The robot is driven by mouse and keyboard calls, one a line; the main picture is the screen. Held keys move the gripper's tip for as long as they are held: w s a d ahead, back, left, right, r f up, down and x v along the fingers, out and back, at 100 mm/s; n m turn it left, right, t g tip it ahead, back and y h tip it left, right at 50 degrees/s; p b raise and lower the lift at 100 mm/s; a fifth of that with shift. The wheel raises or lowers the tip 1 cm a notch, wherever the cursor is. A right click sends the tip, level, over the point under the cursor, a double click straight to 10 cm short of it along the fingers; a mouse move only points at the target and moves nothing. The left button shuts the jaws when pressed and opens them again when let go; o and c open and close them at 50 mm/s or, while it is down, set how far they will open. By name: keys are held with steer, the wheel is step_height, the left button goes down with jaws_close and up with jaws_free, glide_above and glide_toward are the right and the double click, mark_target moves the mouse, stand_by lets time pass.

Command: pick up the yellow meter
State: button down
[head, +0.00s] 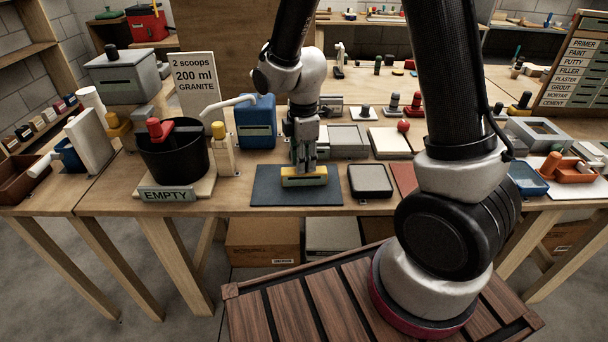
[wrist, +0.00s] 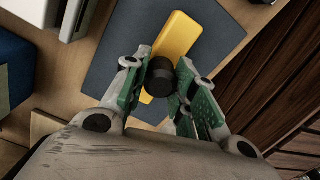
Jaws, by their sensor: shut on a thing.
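The yellow meter (head: 304,181) is a flat yellow block over the dark blue-grey mat (head: 265,192). In the wrist view the yellow meter (wrist: 177,38) has a round black knob (wrist: 160,85) on top. My gripper (head: 305,165) points straight down onto the meter. In the wrist view my gripper (wrist: 163,72) has its two green-padded fingers on either side of the knob, shut on it. The fingers and knob hide part of the meter. I cannot tell whether it rests on the mat or hangs just above.
A black bucket (head: 174,160) with a red-handled thing and an EMPTY sign (head: 167,194) stand left of the mat. A blue container (head: 256,122) stands behind it. The table's front edge is near the mat.

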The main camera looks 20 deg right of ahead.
step_height(320, 180, up, 10)
steer(key=shift+r, duration=0.1)
stand_by(0.5)
stand_by(0.4)
